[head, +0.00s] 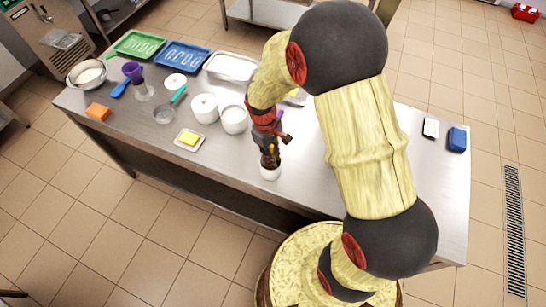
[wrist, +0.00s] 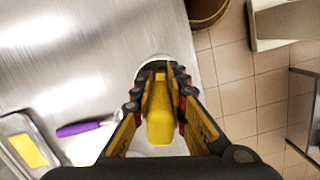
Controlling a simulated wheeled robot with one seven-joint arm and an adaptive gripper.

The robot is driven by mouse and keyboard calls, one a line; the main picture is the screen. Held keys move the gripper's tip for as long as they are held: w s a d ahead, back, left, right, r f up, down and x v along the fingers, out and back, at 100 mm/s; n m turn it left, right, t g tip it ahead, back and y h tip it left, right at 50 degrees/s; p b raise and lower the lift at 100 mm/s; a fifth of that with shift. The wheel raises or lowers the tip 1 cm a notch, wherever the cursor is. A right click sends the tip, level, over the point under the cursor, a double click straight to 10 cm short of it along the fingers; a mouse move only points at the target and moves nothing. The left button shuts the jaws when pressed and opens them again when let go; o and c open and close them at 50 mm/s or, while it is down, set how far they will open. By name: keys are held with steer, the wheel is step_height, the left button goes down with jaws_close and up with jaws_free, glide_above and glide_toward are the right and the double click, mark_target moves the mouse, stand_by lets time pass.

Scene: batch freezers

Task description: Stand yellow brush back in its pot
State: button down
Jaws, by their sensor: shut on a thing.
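My gripper (head: 270,157) is shut on the yellow brush (wrist: 160,113), whose yellow end shows between the fingers in the wrist view. In the head view the brush is mostly hidden by the dark fingers. A small white pot (head: 270,173) stands near the table's front edge, directly below my gripper. Its pale rim (wrist: 153,58) shows just beyond the fingertips in the wrist view. The fingers hide the brush's far end, so I cannot tell whether it is inside the pot.
A dish with a yellow block (head: 190,139) and white tubs (head: 234,120) stand to the left. Green (head: 139,44) and blue (head: 182,56) trays lie farther back. In the wrist view, a purple-handled tool (wrist: 86,129) lies left of the gripper. The steel table is clear around the pot's front.

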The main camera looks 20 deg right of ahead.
steer(key=shift+f, duration=0.25)
steer(key=c, duration=1.8)
jaws_free()
steer(key=shift+c, duration=0.2)
steer(key=shift+o, duration=0.4)
steer(key=r, duration=0.4)
steer(key=w+r, duration=0.1)
steer(key=r, duration=0.3)
steer(key=a+r, duration=0.1)
steer(key=r, duration=0.3)
steer(key=shift+w, duration=0.25)
steer(key=shift+m+t, duration=0.5)
steer(key=shift+t, duration=0.1)
steer(key=r, duration=0.2)
steer(key=s+r, duration=0.1)
steer(key=r, duration=0.2)
steer(key=shift+r, duration=0.15)
steer(key=s+r+m+t+y, duration=0.1)
steer(key=s+r+m+t, duration=0.4)
steer(key=s+r, duration=1)
steer(key=shift+s+d+r+t, duration=0.2)
steer(key=shift+s+r+t, duration=0.05)
steer(key=shift+s+t, duration=0.25)
